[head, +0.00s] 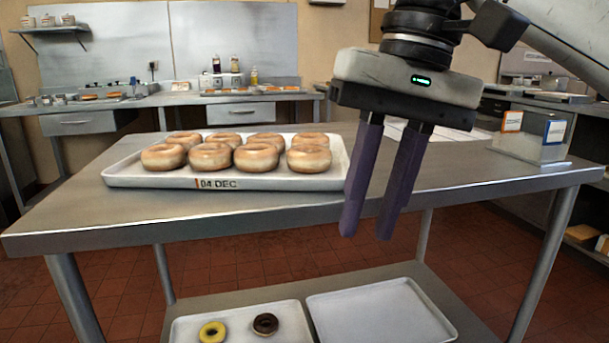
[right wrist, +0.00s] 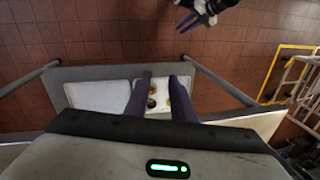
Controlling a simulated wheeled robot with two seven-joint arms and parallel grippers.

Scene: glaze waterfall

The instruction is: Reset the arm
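My right gripper (head: 366,228) hangs over the front of the steel table (head: 270,213), its two purple fingers apart with nothing between them. Its fingers also show apart in the right wrist view (right wrist: 161,78). My left gripper (right wrist: 187,13) shows small at the top of the right wrist view, fingers apart and empty; it is outside the head view. A white tray (head: 225,183) marked "04 DEC" holds several pale glazed doughnuts (head: 209,157) on the table, left of the right gripper.
On the lower shelf, one white tray (head: 184,332) holds a yellow doughnut (head: 212,332) and a dark one (head: 265,323). A second tray (head: 382,314) beside it looks empty. A clear box (head: 530,142) with small cards stands at the table's right. The table's front left is bare.

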